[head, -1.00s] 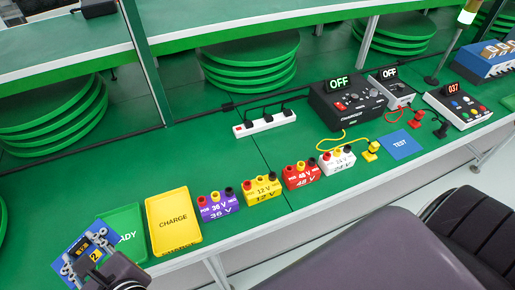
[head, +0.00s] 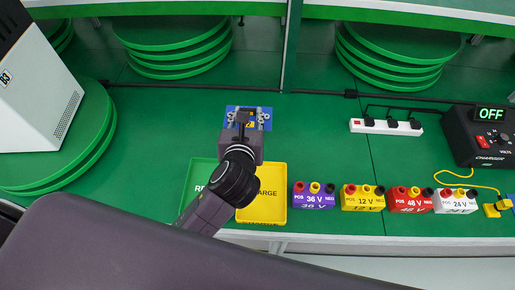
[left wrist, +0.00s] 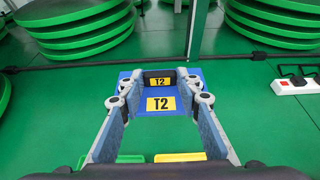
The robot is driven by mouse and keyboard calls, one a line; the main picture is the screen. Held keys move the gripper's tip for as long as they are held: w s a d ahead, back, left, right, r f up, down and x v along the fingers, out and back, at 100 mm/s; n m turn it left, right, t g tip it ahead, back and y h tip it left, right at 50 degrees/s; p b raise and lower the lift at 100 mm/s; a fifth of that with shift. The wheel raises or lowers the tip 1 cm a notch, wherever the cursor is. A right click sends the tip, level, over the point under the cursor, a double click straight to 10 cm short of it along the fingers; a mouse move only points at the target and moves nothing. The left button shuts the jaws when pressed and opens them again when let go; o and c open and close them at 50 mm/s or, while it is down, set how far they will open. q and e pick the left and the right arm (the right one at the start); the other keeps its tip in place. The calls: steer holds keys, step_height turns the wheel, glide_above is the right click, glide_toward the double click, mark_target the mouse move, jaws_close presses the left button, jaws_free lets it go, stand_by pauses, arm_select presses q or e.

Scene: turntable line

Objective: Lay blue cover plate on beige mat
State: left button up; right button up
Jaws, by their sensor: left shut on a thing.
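The blue cover plate (head: 266,124) is above the green bench behind the green and yellow trays. It carries a yellow T2 label, and in the left wrist view the plate (left wrist: 161,103) shows a second T2 label on a raised part. My left gripper (head: 246,118) is shut on the plate, with one grey finger on each side in the left wrist view (left wrist: 160,92). The exact grip contact is partly hidden by my wrist in the head view. No beige mat is in view. My right gripper is not in view.
A green tray (head: 198,176) and a yellow CHARGE tray (head: 275,212) lie at the front edge, partly behind my arm. Coloured voltage blocks (head: 313,196) stand to their right. A white machine (head: 45,95) stands on a green turntable at left. The bench between is clear.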

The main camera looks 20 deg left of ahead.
arm_select(q)
step_height(320, 180, down, 12)
steer(key=shift+f+b, duration=0.2)
steer(key=shift+b, duration=0.8)
step_height(320, 180, down, 4)
steer(key=shift+f+b, duration=0.1)
steer(key=shift+b, duration=0.4)
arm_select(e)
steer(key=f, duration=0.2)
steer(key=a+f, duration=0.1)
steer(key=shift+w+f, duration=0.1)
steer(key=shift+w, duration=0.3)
arm_select(q)
steer(key=o, duration=1.2)
steer(key=shift+f, duration=0.1)
